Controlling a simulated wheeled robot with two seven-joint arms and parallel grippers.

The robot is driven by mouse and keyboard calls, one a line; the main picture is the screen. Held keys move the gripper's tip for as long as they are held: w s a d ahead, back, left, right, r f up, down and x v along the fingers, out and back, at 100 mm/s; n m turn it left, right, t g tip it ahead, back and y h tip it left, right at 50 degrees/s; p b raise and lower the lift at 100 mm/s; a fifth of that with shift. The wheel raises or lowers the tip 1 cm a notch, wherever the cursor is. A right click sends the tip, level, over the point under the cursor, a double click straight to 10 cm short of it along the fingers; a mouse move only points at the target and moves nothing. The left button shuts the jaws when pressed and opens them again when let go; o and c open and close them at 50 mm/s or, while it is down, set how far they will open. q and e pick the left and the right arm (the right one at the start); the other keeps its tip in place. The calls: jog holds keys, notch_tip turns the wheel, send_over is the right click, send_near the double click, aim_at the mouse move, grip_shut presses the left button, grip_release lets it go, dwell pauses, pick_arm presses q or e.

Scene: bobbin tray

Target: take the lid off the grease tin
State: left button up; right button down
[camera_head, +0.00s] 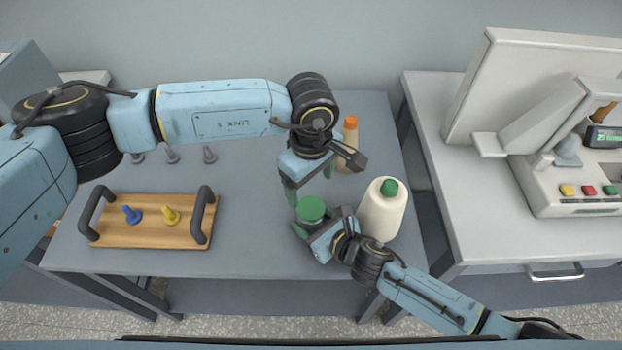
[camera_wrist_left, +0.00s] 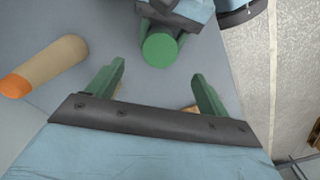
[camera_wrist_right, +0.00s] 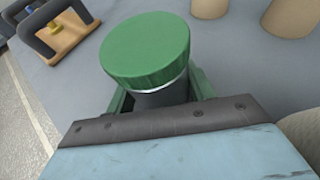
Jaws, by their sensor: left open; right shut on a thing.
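The grease tin has a round green lid (camera_head: 311,208) over a dark body (camera_wrist_right: 160,97). The lid sits on the tin, with a thin bright band showing under its rim in the right wrist view (camera_wrist_right: 146,48). My right gripper (camera_wrist_right: 160,94) is shut on the tin's body below the lid; its fingers are partly hidden. My left gripper (camera_head: 311,182) is open and empty just behind the tin, pointing down. In the left wrist view the lid (camera_wrist_left: 159,49) appears ahead of the two open fingers, roughly centred between them and apart from them.
A tan bobbin with an orange end (camera_head: 349,145) stands behind. A wooden tray (camera_head: 150,236) with blue and yellow pegs lies at left. A machine (camera_head: 575,175) stands on the right table.

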aim_at(311, 207)
pick_arm(q)
notch_tip(311, 207, down, 8)
jog(key=shift+r, duration=0.15)
dwell(0.3)
jog(key=c, duration=1)
jog(key=n, duration=0.8)
jog(key=shift+n, duration=0.4)
jog(key=n, duration=0.3)
jog(key=shift+n, duration=0.4)
jog(key=n, duration=0.3)
jog(key=shift+n, duration=0.3)
